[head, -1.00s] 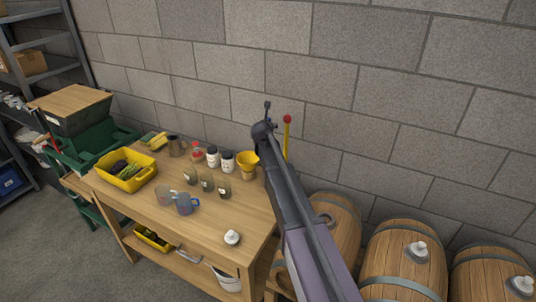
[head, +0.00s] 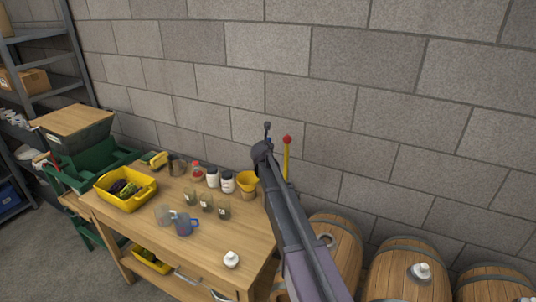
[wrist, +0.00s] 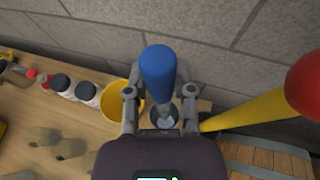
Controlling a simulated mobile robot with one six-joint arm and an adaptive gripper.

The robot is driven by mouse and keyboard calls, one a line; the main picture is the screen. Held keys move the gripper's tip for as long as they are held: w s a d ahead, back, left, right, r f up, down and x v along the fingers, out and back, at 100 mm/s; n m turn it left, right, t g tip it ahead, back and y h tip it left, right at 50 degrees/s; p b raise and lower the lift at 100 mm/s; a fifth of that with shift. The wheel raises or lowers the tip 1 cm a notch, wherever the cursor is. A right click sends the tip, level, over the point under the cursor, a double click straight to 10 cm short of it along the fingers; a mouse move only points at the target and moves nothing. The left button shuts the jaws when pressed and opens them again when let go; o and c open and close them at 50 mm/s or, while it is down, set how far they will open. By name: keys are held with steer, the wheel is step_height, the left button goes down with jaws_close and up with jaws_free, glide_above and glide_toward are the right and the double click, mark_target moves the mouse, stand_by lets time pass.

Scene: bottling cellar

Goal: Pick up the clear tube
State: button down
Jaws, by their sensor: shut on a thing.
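My gripper (wrist: 160,105) is shut on a blue-ended tube (wrist: 158,72), whose blue end sticks up between the fingers in the wrist view. Below the blue end, a greyish part shows between the fingers; I cannot tell how clear it is or how far down it reaches. A round grey opening (wrist: 162,118) lies beneath it. In the head view my gripper (head: 264,148) is near the wall, above the table's right end, and mostly hides what it holds. A yellow rod with a red ball end (head: 286,158) stands just right of it, also in the wrist view (wrist: 250,108).
The wooden table (head: 235,240) carries a yellow bucket (head: 248,181), white jars (head: 227,183), small glass jars (head: 206,203), a blue-handled jug (head: 185,226), a white stopper (head: 231,259) and a yellow crate (head: 126,203). Barrels (head: 400,265) stand at right. The block wall is close behind.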

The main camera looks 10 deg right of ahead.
steer(key=shift+r, duration=0.15)
step_height(320, 180, up, 18)
steer(key=p, duration=1.7)
steer(key=shift+f+p, duration=0.2)
steer(key=shift+p, duration=0.2)
steer(key=shift+r, duration=0.1)
